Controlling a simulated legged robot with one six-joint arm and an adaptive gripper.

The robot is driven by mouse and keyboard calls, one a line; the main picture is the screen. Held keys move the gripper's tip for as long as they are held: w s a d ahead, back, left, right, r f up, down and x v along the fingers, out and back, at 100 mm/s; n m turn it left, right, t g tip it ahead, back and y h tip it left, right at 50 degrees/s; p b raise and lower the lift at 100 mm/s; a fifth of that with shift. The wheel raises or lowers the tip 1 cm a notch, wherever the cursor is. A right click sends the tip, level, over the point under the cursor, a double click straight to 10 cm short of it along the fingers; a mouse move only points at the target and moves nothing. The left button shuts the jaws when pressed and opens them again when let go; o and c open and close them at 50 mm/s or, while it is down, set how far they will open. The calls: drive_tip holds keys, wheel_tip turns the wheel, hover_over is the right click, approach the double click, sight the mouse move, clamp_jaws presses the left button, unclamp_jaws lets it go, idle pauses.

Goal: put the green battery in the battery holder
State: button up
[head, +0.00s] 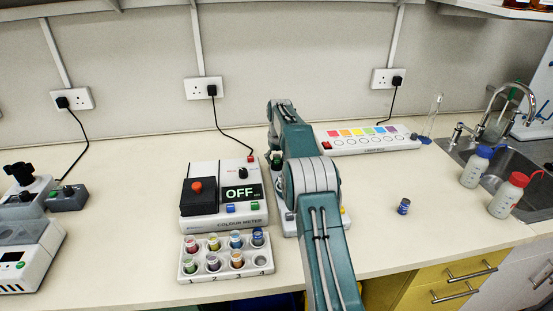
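I cannot make out the green battery for certain. A small dark green piece (277,162) shows at the left edge of my arm, just right of the colour meter, too small to identify. A white unit (287,222) stands behind my arm, mostly hidden, with a yellow bit at its right side. I cannot tell whether it is the battery holder. My arm reaches up over the middle of the bench and folds down behind itself. My gripper is hidden behind the arm links.
The colour meter (224,224), showing OFF, stands left of my arm. A vial rack (264,272) sits before it. A blue-labelled vial (403,206) stands alone at right. A strip of coloured labels (375,150) lies behind. Two wash bottles (474,171) stand by the sink.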

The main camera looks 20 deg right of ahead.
sight(278, 157)
wheel_tip(278, 157, up, 13)
drive_tip(key=s, duration=0.1)
drive_tip(key=s+a+r+t, duration=0.1)
drive_tip(key=s+a+r, duration=0.6)
drive_tip(key=r, duration=0.4)
drive_tip(key=s+a+t, duration=0.1)
drive_tip(key=s+a, duration=0.4)
drive_tip(key=s, duration=0.8)
drive_tip(key=s+a+t, duration=0.1)
drive_tip(key=s+a, duration=0.5)
drive_tip(key=s, duration=0.6)
drive_tip(key=s+a+f+n+t, duration=0.1)
drive_tip(key=s+a+f, duration=0.1)
drive_tip(key=s+f, duration=0.6)
drive_tip(key=s, duration=0.4)
drive_tip(key=shift+f, duration=0.15)
drive_tip(key=shift+a, duration=0.1)
drive_tip(key=shift+c, duration=0.8)
drive_tip(key=shift+s, duration=0.15)
